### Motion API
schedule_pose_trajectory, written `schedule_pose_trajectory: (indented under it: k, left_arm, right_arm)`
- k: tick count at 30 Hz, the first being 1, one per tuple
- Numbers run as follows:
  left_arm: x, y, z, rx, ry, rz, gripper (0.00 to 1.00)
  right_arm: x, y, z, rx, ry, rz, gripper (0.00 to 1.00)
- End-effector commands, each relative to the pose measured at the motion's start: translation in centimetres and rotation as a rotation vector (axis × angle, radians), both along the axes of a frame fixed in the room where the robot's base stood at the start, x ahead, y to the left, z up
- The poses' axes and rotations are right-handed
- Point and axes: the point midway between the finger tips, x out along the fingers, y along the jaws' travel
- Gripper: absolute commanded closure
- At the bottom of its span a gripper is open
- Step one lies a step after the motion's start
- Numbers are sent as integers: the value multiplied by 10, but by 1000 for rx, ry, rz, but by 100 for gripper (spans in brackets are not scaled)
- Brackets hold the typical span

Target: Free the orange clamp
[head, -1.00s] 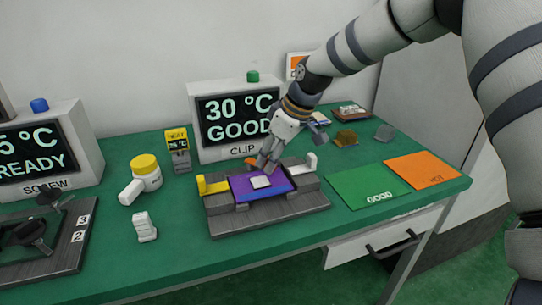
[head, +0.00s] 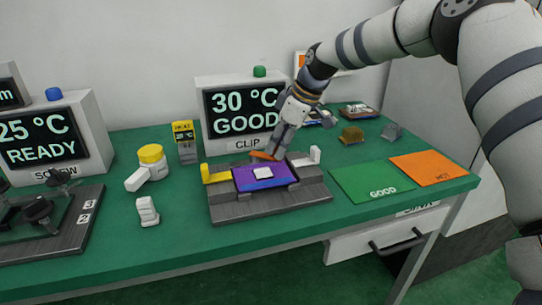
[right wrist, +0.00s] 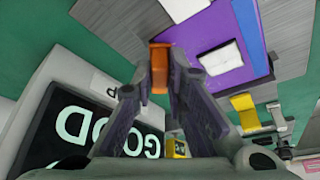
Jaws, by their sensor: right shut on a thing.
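The orange clamp (head: 263,156) is a small orange lever at the back edge of the purple plate (head: 246,183) in the clip fixture (head: 270,207). My right gripper (head: 274,150) reaches down from behind the plate and is shut on the clamp. In the right wrist view the clamp (right wrist: 160,68) shows between the fingertips of my right gripper (right wrist: 160,78). A small white block (head: 262,173) sits on the plate. My left gripper is out of view.
The clip display (head: 241,110) stands close behind the fixture and reads 30 °C GOOD. Green (head: 372,183) and orange (head: 427,168) mats lie to the right. A yellow-capped bottle (head: 151,161) and a white block (head: 147,211) stand left.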

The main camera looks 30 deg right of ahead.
Motion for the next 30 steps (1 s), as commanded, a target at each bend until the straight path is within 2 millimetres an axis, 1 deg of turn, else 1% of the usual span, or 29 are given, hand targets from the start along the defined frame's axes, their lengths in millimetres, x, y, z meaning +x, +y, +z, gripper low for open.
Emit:
schedule_pose_trajectory:
  k: [1,5,14,15,17,18,26,28,30]
  left_arm:
    - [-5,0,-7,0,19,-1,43]
    - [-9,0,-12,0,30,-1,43]
    - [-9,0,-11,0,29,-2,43]
    - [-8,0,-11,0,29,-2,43]
    - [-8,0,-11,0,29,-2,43]
    - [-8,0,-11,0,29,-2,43]
    - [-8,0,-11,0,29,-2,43]
    - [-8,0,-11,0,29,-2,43]
    - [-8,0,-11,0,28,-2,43]
  right_arm:
    - [1,-3,-8,3,13,56,100]
    - [4,-6,-4,2,11,147,100]
    - [3,-6,0,2,7,166,100]
    - [3,-6,0,2,8,165,85]
    - [3,-6,0,2,8,165,71]
    - [3,-6,0,2,8,165,67]
    - [4,-6,1,1,7,165,67]
    - [3,-8,6,1,4,164,67]
    - [0,-11,18,0,3,163,67]
